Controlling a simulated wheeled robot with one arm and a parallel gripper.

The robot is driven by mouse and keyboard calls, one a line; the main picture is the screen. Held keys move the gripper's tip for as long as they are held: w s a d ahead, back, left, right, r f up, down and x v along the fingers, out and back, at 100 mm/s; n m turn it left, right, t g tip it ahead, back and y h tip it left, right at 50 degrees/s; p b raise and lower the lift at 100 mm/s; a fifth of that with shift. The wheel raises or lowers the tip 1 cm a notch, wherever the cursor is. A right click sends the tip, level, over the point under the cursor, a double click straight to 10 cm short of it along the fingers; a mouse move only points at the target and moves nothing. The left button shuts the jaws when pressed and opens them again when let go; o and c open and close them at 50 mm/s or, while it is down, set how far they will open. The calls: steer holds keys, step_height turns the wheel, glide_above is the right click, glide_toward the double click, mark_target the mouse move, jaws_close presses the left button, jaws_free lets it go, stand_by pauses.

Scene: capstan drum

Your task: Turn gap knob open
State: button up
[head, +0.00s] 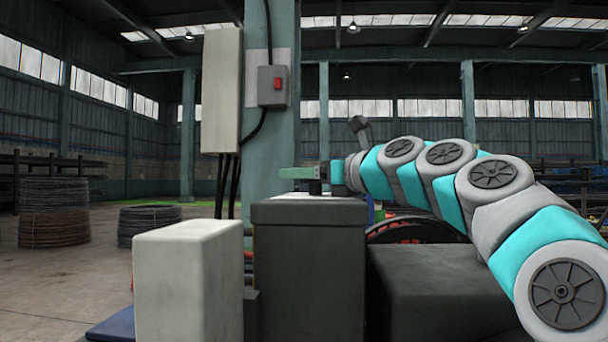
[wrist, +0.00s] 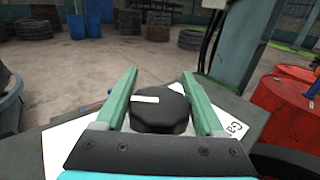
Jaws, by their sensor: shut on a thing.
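The gap knob (wrist: 160,115) is black and faceted, with a white bar on its top toward the left in the wrist view. It sits on a white label plate (wrist: 236,130) with partly visible lettering, and a small white mark shows just beyond the knob to the right. My gripper (wrist: 159,75) has its two green fingers on either side of the knob and is shut on it. In the head view my gripper (head: 299,173) is level above the top of a dark grey housing (head: 308,250). Only a dark sliver of the knob shows beneath it there.
A pale box (head: 188,285) stands left of the housing. Behind rises a column with a grey switch box (head: 272,86) and a pale cabinet (head: 221,90). A red drum (wrist: 285,105) is at the right in the wrist view. Wire coils (head: 53,212) stand on open floor.

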steer(key=c, duration=0.4)
steer(key=shift+r+m+t+h+p, duration=0.3)
steer(key=shift+m+t+p, duration=0.1)
steer(key=shift+p, duration=0.45)
steer(key=shift+c, duration=0.2)
steer(key=shift+w+d+f+m+t+h+p, duration=0.1)
steer(key=shift+d+m+t+h+p, duration=0.05)
steer(key=shift+m+t+h+p, duration=0.55)
steer(key=shift+w+d+f+m+t+h, duration=0.1)
steer(key=shift+m+t+h, duration=0.15)
steer(key=shift+h, duration=0.2)
steer(key=shift+w+d+f+m+t+h, duration=0.1)
steer(key=shift+m+t+h, duration=0.15)
steer(key=shift+h, duration=0.2)
steer(key=o, duration=1.4)
steer(key=shift+c, duration=0.2)
steer(key=shift+s, duration=0.1)
